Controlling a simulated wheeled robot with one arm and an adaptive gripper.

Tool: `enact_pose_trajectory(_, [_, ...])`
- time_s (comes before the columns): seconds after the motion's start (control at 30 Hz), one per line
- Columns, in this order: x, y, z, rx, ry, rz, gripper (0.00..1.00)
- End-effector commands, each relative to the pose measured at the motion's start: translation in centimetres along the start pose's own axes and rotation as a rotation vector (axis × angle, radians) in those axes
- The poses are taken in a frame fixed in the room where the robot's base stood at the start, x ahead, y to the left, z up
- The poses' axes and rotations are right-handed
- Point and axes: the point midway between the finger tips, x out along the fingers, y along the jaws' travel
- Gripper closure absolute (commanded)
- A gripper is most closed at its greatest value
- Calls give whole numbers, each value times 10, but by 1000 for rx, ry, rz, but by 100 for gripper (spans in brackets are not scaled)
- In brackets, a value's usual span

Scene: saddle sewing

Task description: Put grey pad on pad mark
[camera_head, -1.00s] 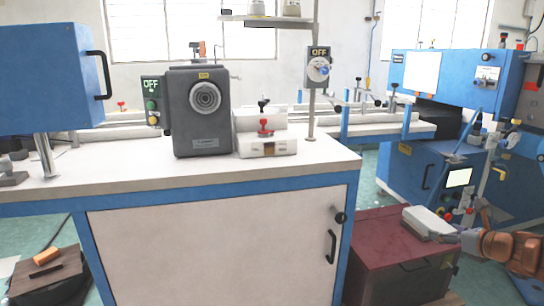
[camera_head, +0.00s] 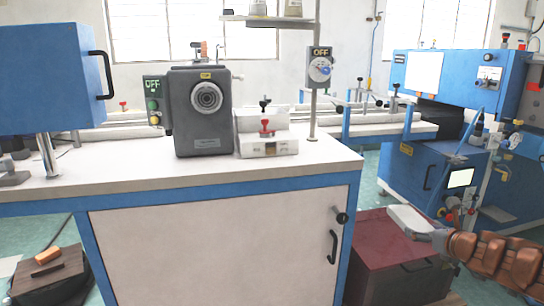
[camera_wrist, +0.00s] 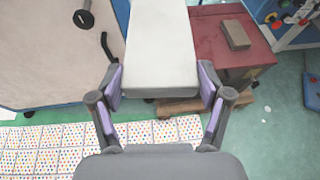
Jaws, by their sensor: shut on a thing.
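A pale grey, flat rectangular pad (camera_wrist: 160,50) is between the two purple-lined fingers of my gripper (camera_wrist: 161,88) in the wrist view. My gripper is shut on the pad's sides and the pad sticks out ahead of it. In the head view the pad (camera_head: 408,221) shows at the right, above the red cabinet, with my gripper (camera_head: 438,238) at its right end. It looks lifted clear of the cabinet top. I cannot pick out a pad mark in either view.
The red cabinet (camera_head: 365,235) stands right of the white workbench (camera_head: 215,245). A small grey-brown block (camera_wrist: 235,35) lies on its top. A grey machine (camera_head: 200,125) and a white fixture (camera_head: 266,147) stand on the bench. A blue machine (camera_head: 425,180) is behind at right.

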Motion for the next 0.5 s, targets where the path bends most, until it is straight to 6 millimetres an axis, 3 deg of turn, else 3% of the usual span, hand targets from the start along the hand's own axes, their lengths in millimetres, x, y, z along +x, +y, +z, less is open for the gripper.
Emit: enact_pose_trajectory(0.5, [10,49,3,30,9,-70,57])
